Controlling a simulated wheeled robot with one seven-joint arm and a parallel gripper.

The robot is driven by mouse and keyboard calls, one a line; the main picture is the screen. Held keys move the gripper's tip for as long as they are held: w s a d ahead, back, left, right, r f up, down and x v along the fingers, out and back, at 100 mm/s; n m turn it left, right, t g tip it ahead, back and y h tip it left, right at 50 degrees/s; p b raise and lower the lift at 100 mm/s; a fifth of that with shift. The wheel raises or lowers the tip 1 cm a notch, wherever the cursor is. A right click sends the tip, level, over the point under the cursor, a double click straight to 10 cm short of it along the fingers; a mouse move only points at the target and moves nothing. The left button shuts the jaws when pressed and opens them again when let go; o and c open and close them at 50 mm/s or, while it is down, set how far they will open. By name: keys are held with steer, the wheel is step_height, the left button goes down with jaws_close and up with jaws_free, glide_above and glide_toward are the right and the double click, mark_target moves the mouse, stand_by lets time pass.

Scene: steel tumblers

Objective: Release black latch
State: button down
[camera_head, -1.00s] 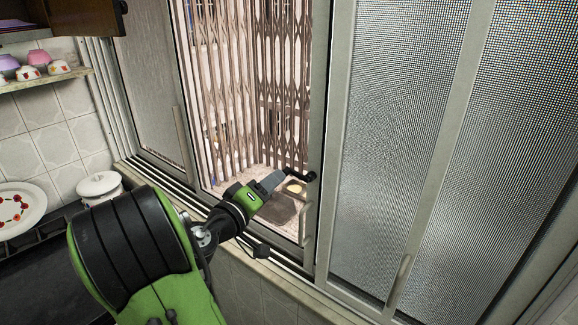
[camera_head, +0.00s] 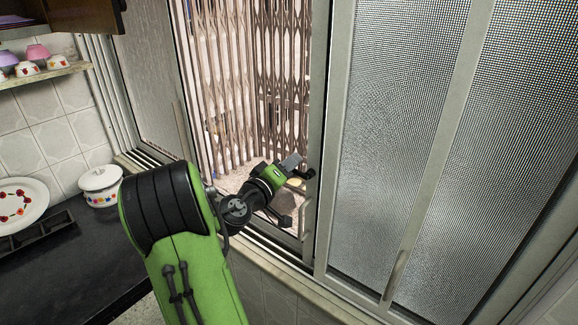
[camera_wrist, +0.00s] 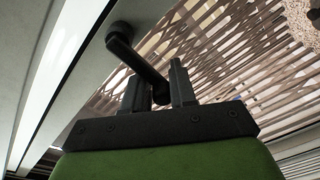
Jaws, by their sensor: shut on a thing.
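The black latch (camera_wrist: 135,57) sits on the pale window frame in the wrist view, with a round pivot and a straight arm slanting down right. The end of its arm lies between the two dark fingers of my gripper (camera_wrist: 165,85). My gripper is shut on this arm. In the head view my green gripper (camera_head: 292,166) is at the right side of the window opening. The latch (camera_head: 309,174) shows there only in part, beside the fingers; the rest is hidden.
A folding metal grille (camera_head: 245,80) stands beyond the open window. A mesh-covered panel (camera_head: 395,130) is at the right. At the left, a black counter (camera_head: 75,260) holds a white lidded pot (camera_head: 100,190), near a flowered plate (camera_head: 18,205). Cups stand on a shelf (camera_head: 40,76) above.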

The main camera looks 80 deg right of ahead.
steer(key=shift+f+n, duration=0.6)
steer(key=shift+n, duration=0.2)
steer(key=c, duration=1.1)
jaws_free()
steer(key=shift+o, duration=0.2)
steer(key=b+v, duration=0.3)
steer(key=v, duration=1.2)
steer(key=shift+a+r, duration=0.25)
steer(key=shift+a, duration=0.1)
steer(key=shift+w, duration=0.2)
